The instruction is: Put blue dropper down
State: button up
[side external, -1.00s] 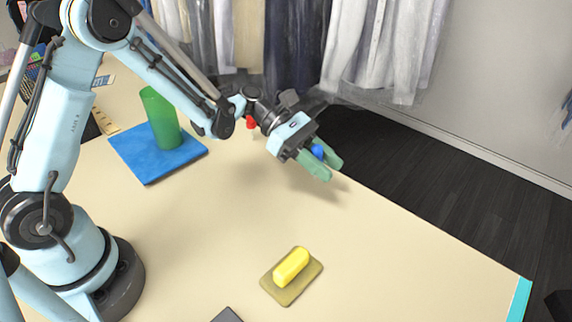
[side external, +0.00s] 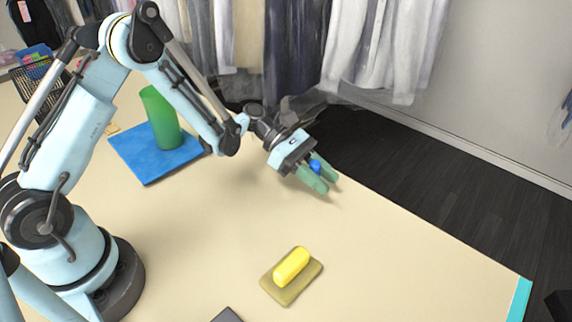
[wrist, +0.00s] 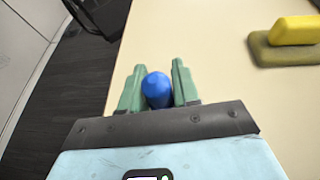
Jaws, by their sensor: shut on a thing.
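The blue dropper (side external: 315,165) is between the green fingers of my gripper (side external: 321,181). In the wrist view the rounded blue end of the dropper (wrist: 157,89) shows between the two fingers (wrist: 157,82), which are shut on it. The rest of the dropper is hidden. My gripper is over the far edge of the beige table (side external: 220,250), close to the tabletop; I cannot tell whether the dropper touches it.
A yellow block (side external: 291,267) lies on an olive pad (side external: 306,283) at the front. A green cylinder (side external: 161,118) stands on a blue mat (side external: 140,160) at the left. Clothes (side external: 290,40) hang behind the table. The table's middle is clear.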

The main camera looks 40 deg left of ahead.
jog(key=o, duration=1)
jog(key=shift+r, duration=0.15)
jog(key=v, duration=1.2)
jog(key=s+a+r+m+t+y, duration=0.1)
jog(key=s+r+m+t+y, duration=0.2)
jog(key=s+m+y, duration=0.3)
jog(key=s+a+r+m+t+y, duration=0.2)
jog(key=s+m+y, duration=0.4)
jog(key=m, duration=0.7)
jog(key=shift+s+r+t+y, duration=0.4)
jog(key=shift+r+y, duration=0.35)
jog(key=shift+y, duration=0.05)
